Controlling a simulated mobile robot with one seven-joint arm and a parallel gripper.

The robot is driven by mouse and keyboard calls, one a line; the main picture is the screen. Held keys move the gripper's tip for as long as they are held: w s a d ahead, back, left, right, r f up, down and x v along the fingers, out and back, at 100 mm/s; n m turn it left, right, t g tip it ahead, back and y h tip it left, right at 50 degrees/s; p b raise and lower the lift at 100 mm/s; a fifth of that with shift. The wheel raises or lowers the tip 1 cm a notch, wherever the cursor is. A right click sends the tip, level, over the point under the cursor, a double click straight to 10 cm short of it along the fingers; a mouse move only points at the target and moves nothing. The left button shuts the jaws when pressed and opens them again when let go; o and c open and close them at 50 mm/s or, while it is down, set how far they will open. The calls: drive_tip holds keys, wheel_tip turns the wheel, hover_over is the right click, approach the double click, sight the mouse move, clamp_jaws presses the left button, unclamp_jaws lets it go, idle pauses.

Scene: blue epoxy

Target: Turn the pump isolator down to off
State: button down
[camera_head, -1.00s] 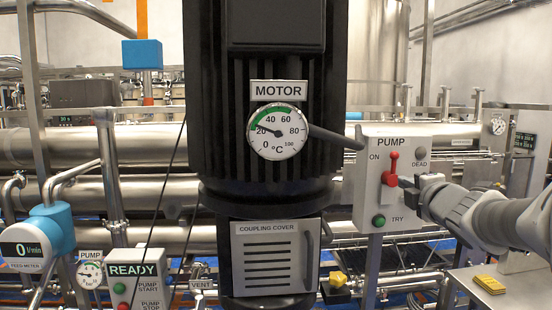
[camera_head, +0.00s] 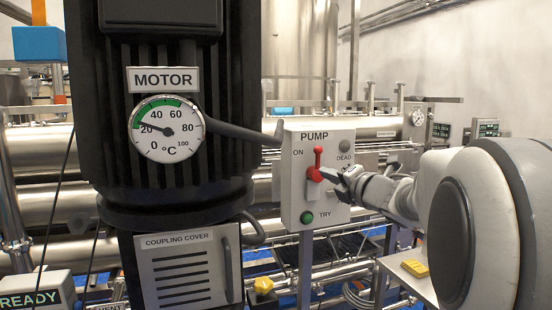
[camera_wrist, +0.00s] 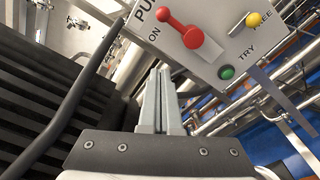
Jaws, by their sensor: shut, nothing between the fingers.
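The pump isolator is a grey box (camera_head: 295,205) labelled PUMP. Its red handle (camera_head: 318,158) points up, by the ON mark. The handle also shows in the wrist view (camera_wrist: 180,28), with its ball end toward the upper left. My gripper (camera_head: 334,173) is beside the handle's base, to its right in the head view. In the wrist view my gripper (camera_wrist: 160,70) is shut and empty, its fingertips a little apart from the handle in the picture. I cannot tell if they touch it. The OFF mark is not visible.
The box has a green TRY button (camera_head: 307,217), a grey DEAD lamp (camera_head: 345,146) and a yellow knob (camera_wrist: 254,19). The black motor (camera_head: 100,150) stands at left, its cable (camera_head: 235,132) running to the box. A yellow item (camera_head: 414,268) lies on a shelf at right.

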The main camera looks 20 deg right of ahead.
sight(317, 158)
drive_tip(key=shift+w, duration=0.1)
drive_tip(key=w+p, duration=0.1)
drive_tip(key=w, duration=0.2)
drive_tip(key=w+d+r+p, duration=0.1)
drive_tip(key=w, duration=0.3)
drive_tip(key=w+d+p, duration=0.1)
drive_tip(key=w, duration=0.3)
drive_tip(key=shift+r, duration=0.25)
drive_tip(key=shift+d, duration=0.15)
